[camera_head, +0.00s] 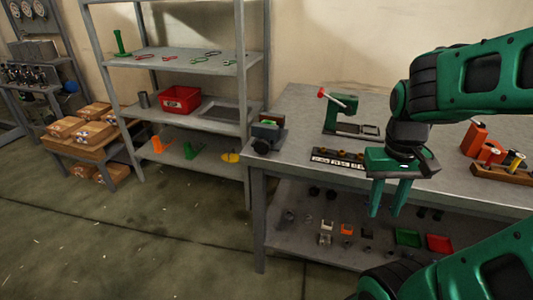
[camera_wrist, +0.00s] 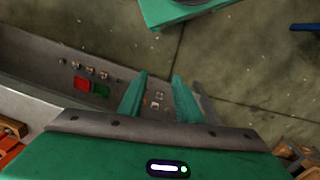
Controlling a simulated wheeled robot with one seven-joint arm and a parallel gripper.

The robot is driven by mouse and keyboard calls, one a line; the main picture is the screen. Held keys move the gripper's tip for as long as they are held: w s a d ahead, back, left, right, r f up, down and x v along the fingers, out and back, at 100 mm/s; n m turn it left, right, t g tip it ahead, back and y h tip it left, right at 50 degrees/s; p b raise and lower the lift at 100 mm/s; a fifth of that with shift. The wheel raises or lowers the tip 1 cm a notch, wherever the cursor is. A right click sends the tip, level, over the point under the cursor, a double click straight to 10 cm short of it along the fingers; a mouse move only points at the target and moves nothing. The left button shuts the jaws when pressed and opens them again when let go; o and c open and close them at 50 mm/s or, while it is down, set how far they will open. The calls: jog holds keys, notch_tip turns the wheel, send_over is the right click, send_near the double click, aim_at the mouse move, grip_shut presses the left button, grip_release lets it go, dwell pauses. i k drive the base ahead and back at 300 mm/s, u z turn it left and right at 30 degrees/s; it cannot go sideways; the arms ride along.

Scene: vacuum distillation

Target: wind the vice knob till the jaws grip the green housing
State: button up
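A small dark vice (camera_head: 267,134) stands at the near left corner of the workbench in the head view. A small green block, seemingly the green housing (camera_head: 270,123), sits at its top; I cannot tell whether the jaws touch it. A dark round knob (camera_head: 261,147) shows on the vice's front side. My gripper (camera_head: 388,212) points down in front of the bench's front edge, well to the right of the vice. Its two green fingers are apart with nothing between them, also in the wrist view (camera_wrist: 160,76). The vice is not in the wrist view.
The grey workbench (camera_head: 290,165) also carries a green press with a red handle (camera_head: 340,112), a dark labelled strip (camera_head: 338,158) and orange parts (camera_head: 475,138) at right. Small parts lie on its lower shelf. A shelf rack (camera_head: 190,62) stands left; open floor lies in front.

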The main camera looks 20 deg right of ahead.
aim_at(261, 147)
jog(key=z, duration=1.3)
jog(key=k, duration=1.55)
jog(key=u, duration=1.3)
jog(key=i, duration=1)
jog(key=z, duration=0.1)
